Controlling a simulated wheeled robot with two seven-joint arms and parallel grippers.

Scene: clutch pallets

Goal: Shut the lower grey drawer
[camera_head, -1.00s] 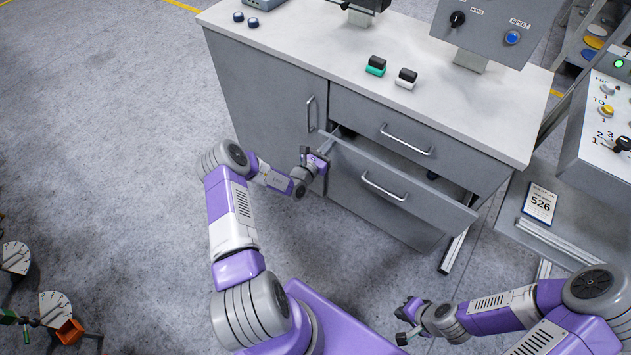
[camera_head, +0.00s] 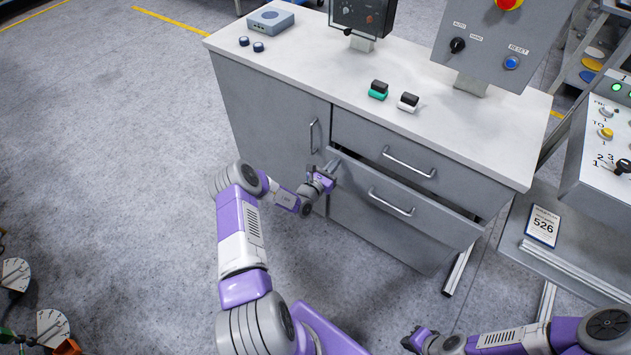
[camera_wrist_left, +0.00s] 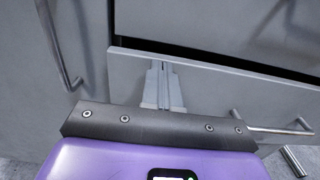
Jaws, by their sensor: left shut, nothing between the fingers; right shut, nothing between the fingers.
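The lower grey drawer (camera_head: 375,225) stands partly open below the upper drawer, with a dark gap along its top edge. Its bar handle (camera_head: 391,203) is on its front, and shows at the right in the left wrist view (camera_wrist_left: 270,130). My left gripper (camera_head: 333,165) is shut and empty at the upper left part of the drawer front. In the left wrist view its closed fingers (camera_wrist_left: 163,85) reach to the drawer front near its top edge; I cannot tell if they touch. My right gripper (camera_head: 408,341) is shut and empty, low in the head view, away from the drawer.
The upper grey drawer (camera_head: 390,145) is shut. A cabinet door (camera_head: 270,115) with an upright handle is left of the drawers. The worktop (camera_head: 320,75) carries a green and a white switch block and control boxes. A side panel stands at the right.

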